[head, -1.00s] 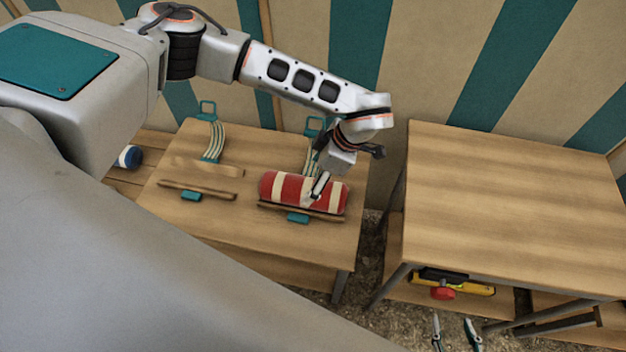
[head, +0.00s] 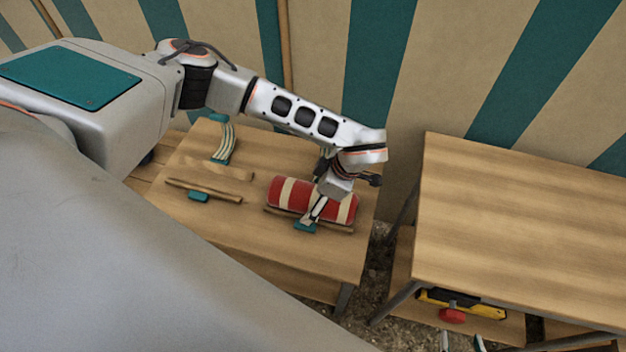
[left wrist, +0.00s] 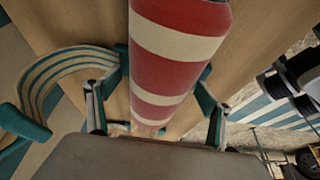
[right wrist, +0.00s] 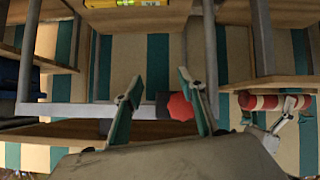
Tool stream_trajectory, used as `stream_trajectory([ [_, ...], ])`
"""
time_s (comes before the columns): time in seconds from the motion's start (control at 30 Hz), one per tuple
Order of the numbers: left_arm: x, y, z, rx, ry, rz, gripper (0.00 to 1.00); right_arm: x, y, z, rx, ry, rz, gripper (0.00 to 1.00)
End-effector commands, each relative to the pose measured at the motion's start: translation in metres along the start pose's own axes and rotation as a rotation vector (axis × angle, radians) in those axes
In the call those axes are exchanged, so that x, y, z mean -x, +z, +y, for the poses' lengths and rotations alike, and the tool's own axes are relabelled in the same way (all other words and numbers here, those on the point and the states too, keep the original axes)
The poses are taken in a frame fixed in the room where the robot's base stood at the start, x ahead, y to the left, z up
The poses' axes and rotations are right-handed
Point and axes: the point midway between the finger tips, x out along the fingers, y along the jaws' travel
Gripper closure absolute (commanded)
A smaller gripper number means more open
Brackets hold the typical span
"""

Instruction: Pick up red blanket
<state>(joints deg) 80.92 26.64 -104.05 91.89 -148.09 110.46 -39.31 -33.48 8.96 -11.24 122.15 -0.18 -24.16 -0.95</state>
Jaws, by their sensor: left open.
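The red blanket (head: 287,192) is a roll with cream stripes, lying on its side on the left wooden table (head: 240,232). It rests along a wooden strip (head: 345,227). My left gripper (head: 311,214) is over the front side of the roll, right of its middle. In the left wrist view the red blanket (left wrist: 178,75) runs between the two spread fingers of my left gripper (left wrist: 158,112). I cannot tell whether they touch it. My right gripper (right wrist: 158,92) is open and empty, low by the right table; its fingertips (head: 461,342) show at the head view's bottom edge.
An empty strap cradle with a teal-and-cream strap (head: 224,140) and wooden strips (head: 205,190) is left of the blanket. A gap separates the tables.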

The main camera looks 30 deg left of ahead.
Motion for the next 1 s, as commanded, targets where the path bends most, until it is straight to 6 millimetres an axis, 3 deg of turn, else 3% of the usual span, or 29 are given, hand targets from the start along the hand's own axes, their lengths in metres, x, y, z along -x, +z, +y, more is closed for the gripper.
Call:
stream_trajectory([
  [0.03,0.000,0.000,0.000,0.000,0.000,0.000,0.22,0.000,0.001,0.000,0.000,0.000,-0.001,0.60],
  [0.2,0.000,0.000,0.000,0.000,0.000,0.000,0.67,0.001,0.005,-0.002,-0.001,-0.003,-0.009,0.60],
  [0.23,0.000,0.000,0.000,0.000,0.000,0.000,0.72,0.001,0.006,-0.002,-0.002,-0.003,-0.011,0.60],
  [0.67,0.008,-0.003,0.001,0.002,0.003,-0.001,0.72,0.002,0.005,-0.005,-0.015,-0.001,-0.014,0.60],
  [0.87,0.035,-0.013,0.003,0.003,0.008,-0.002,0.72,0.004,0.002,-0.002,-0.012,0.003,-0.014,0.60],
  [1.0,0.067,-0.027,0.004,0.004,0.012,-0.004,0.72,0.008,0.003,0.001,-0.010,0.008,-0.022,0.60],
])
